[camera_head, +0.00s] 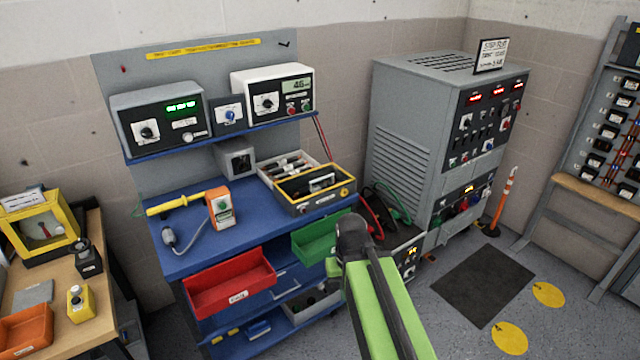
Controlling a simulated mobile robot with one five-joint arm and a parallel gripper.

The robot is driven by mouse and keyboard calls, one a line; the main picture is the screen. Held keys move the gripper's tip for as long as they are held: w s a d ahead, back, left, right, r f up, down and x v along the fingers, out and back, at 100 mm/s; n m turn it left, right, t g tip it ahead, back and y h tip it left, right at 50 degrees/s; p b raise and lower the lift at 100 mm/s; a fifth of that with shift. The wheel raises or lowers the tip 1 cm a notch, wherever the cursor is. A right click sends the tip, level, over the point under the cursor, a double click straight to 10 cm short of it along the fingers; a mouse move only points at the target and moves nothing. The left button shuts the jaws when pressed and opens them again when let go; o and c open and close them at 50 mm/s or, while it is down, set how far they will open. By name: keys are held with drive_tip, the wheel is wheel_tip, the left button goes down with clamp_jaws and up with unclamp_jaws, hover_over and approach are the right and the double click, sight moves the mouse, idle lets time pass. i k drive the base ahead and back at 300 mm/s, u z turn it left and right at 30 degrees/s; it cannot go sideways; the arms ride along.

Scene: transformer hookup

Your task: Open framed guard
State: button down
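Two yellow-framed things are in view, and I cannot tell for sure which is the framed guard. One is a yellow-framed box with a clear window (45,232) on the wooden table at far left; a red part shows inside. My gripper (336,266) is at the end of my green arm, low in the middle, in front of the green bin and apart from both. Its fingers are too hidden to read.
The blue bench (185,262) carries a yellow probe (175,204), an orange tester (220,207) and, in front, red (230,283) and green bins. A large grey cabinet (405,125) stands right, with cables (385,203) beside it.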

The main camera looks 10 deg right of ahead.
sight(310, 183)
drive_tip(key=u, duration=0.1)
drive_tip(key=i, duration=0.9)
drive_tip(key=z, duration=0.3)
drive_tip(key=k, duration=0.55)
drive_tip(key=u, duration=1.3)
drive_tip(key=i, duration=0.3)
drive_tip(key=u, duration=0.1)
